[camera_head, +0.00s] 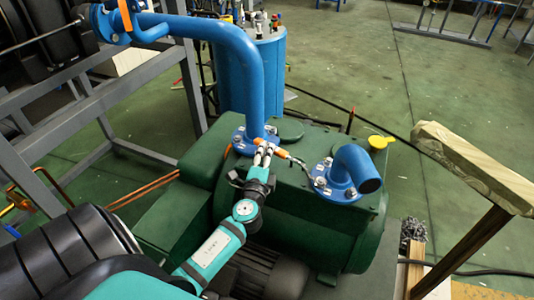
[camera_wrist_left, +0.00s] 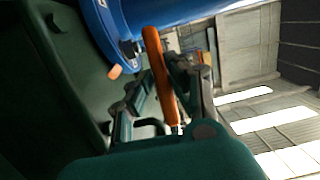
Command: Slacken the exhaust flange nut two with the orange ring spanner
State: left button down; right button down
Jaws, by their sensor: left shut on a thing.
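My left gripper (camera_head: 264,153) is shut on the orange ring spanner (camera_head: 279,152), between the two blue pipe flanges on the green pump. The wrist view shows the orange spanner (camera_wrist_left: 160,75) between the gripper's fingers (camera_wrist_left: 168,95). A thin grey end runs from the orange part toward the bolted flange (camera_head: 337,184) of the short blue elbow. Its tip appears close to a nut (camera_head: 320,182) on that flange's left side; I cannot tell whether it sits around the nut. No nut is visibly marked as number two. My right gripper is not in view.
A tall blue pipe (camera_head: 256,85) rises from the other flange, close to my gripper. A yellow cap (camera_head: 380,142) sits on the pump (camera_head: 300,215). A wooden beam (camera_head: 472,168) stands at the right, and a grey frame (camera_head: 100,100) at the left. Open floor lies behind.

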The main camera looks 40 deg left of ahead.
pick_arm(q)
jog(key=shift+s+d+n+g+y+b, duration=0.15)
jog(key=shift+s+n+g+y+b, duration=0.2)
jog(key=shift+s+y, duration=0.25)
jog(key=shift+s+d+n+g+y+b, duration=0.15)
jog(key=shift+s+n+g+y, duration=0.1)
jog(key=shift+s+n+y, duration=0.3)
jog(key=shift+r, duration=0.1)
notch_tip(320, 180, up, 8)
jog(key=p, duration=0.7)
jog(key=shift+r, duration=0.2)
dwell(0.7)
jog(key=shift+s+d, duration=0.1)
dwell(0.6)
